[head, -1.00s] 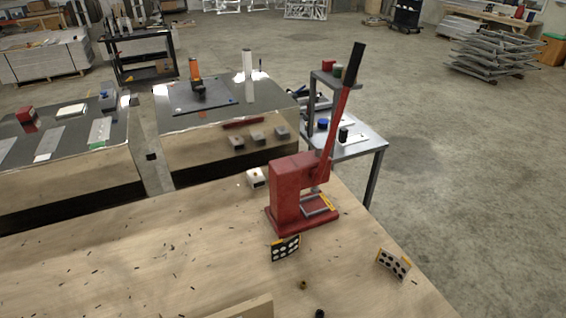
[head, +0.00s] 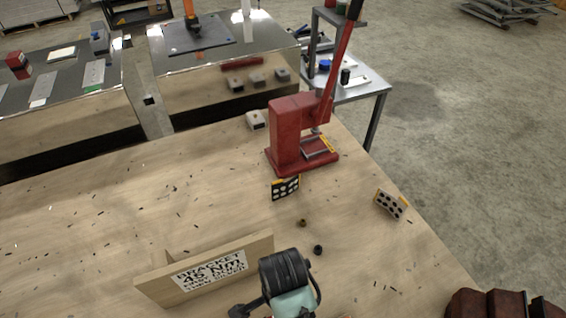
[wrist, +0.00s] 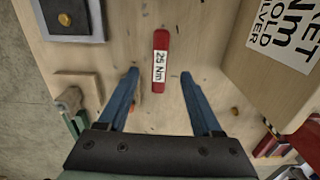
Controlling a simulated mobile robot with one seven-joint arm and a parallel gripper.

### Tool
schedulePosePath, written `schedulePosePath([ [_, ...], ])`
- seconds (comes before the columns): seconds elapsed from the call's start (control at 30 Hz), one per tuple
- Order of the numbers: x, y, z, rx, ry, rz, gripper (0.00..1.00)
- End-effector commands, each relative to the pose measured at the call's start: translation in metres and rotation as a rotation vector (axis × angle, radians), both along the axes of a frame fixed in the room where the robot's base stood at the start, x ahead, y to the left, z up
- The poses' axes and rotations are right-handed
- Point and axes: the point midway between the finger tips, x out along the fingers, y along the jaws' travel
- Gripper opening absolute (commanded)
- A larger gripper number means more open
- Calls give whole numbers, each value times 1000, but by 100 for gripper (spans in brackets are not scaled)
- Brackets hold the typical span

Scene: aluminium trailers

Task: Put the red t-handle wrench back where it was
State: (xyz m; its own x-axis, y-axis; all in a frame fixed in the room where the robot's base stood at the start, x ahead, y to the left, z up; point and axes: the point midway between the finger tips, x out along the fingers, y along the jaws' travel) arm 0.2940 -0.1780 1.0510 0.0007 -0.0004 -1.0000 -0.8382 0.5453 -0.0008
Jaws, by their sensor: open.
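A short red bar with a white label reading 25 Nm (wrist: 161,50) lies in the wrist view between and just beyond my fingers. It looks like the red t-handle wrench's handle, though no shaft shows. My gripper (wrist: 160,75) is open, with its two blue fingers on either side of the bar's lower end, and nothing is held. I cannot tell how far above the bar the fingertips are. In the head view the bar is not seen; my arm's wrist covers part of the bench there.
A wooden board labelled BRACKET 45 Nm (head: 208,272) stands on the bench, close on the right in the wrist view (wrist: 285,60). A grey block (wrist: 72,18) and a wooden block (wrist: 76,93) are at left there. A red press (head: 290,135) stands farther back.

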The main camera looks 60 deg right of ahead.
Motion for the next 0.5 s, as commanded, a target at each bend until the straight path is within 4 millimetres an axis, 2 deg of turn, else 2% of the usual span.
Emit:
schedulePosePath([
  [0.1, 1, -1, 21, -2, -3, -1, 66],
  [0.2, 1, -1, 33, -2, -3, -1, 66],
  [0.5, -1, 0, 42, 1, 1, -1, 66],
])
